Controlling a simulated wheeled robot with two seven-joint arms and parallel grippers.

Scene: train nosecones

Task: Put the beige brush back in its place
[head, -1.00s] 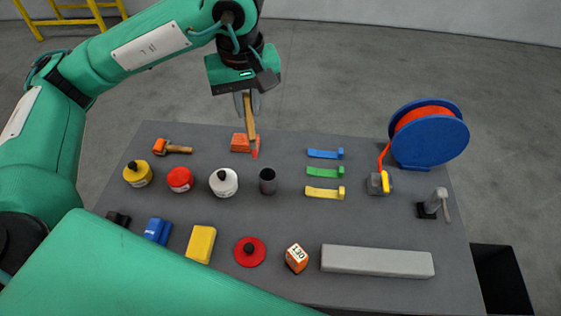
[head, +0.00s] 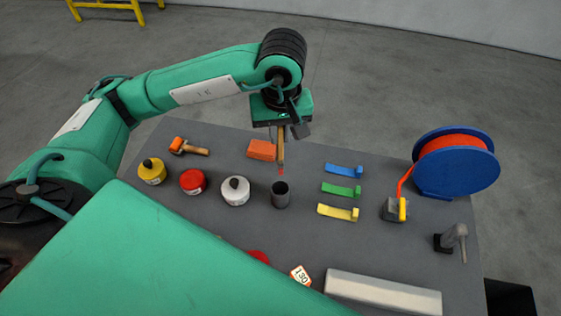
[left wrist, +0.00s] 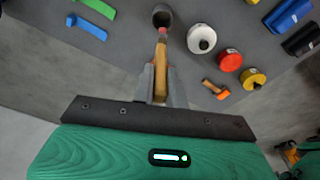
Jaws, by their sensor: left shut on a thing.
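The beige brush (head: 281,150) has a wooden handle and a reddish tip. My left gripper (head: 281,128) is shut on its handle and holds it nearly upright, tip down, above the table. The brush also shows in the left wrist view (left wrist: 161,65), between the fingers (left wrist: 160,85), its tip pointing at the dark cup. The dark grey cup (head: 280,195) stands open on the table, just below and in front of the brush tip; it also shows in the left wrist view (left wrist: 162,16). The tip appears outside the cup. My right gripper is not in view.
A white pot (head: 235,191) stands just left of the cup. An orange block (head: 262,150) lies behind it. Blue, green and yellow (head: 338,212) pieces lie to the right. A blue reel (head: 456,163) stands at the table's right side.

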